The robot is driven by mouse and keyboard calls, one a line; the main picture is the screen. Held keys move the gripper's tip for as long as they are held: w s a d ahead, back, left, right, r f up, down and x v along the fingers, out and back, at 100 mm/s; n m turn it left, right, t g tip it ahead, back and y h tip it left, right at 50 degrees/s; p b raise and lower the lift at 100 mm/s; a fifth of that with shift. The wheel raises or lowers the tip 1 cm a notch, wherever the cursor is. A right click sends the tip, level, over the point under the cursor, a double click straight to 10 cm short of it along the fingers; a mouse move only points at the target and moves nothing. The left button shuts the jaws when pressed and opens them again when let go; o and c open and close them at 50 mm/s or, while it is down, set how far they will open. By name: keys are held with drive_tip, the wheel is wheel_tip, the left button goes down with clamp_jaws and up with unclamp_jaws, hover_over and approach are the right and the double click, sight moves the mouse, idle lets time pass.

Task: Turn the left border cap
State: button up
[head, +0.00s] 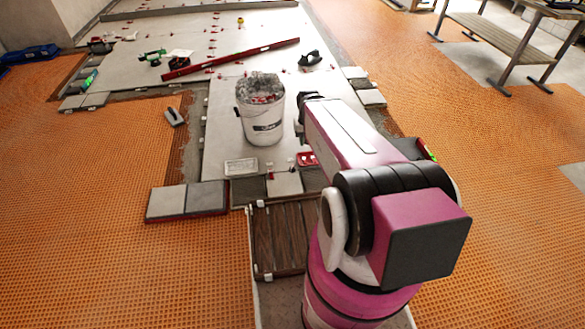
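Small red levelling caps (292,166) and white clips stand along the joints of the pale tile floor (225,130). A red cap (269,176) shows at the near border, between a grey tile and a lighter one. I cannot tell which cap is the left border cap. My arm reaches forward from the lower right. Its dark end (303,118) is just right of the white bucket. The fingers are too small and too hidden by the arm to tell open from shut, or whether they touch a cap.
A white bucket (263,126) of rubble or caps stands on the tiles. A red tray (307,159) and a white tray (241,167) lie near the border. A long red level (230,59) lies farther back. Stacked grey tiles (187,200) sit left. A bench (510,42) stands far right.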

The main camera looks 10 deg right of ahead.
drive_tip(key=o, duration=0.4)
drive_tip(key=w+f, duration=0.1)
drive_tip(key=w, duration=0.1)
drive_tip(key=w+f, duration=0.3)
drive_tip(key=shift+w, duration=0.3)
drive_tip(key=m, duration=0.4)
hover_over(292, 166)
drive_tip(key=f, duration=3.6)
drive_tip(key=shift+w+d, duration=0.15)
drive_tip(key=shift+w, duration=0.1)
wheel_tip(292, 166, down, 11)
drive_tip(key=shift+r, duration=0.2)
drive_tip(key=shift+s, duration=0.1)
drive_tip(key=c, duration=0.9)
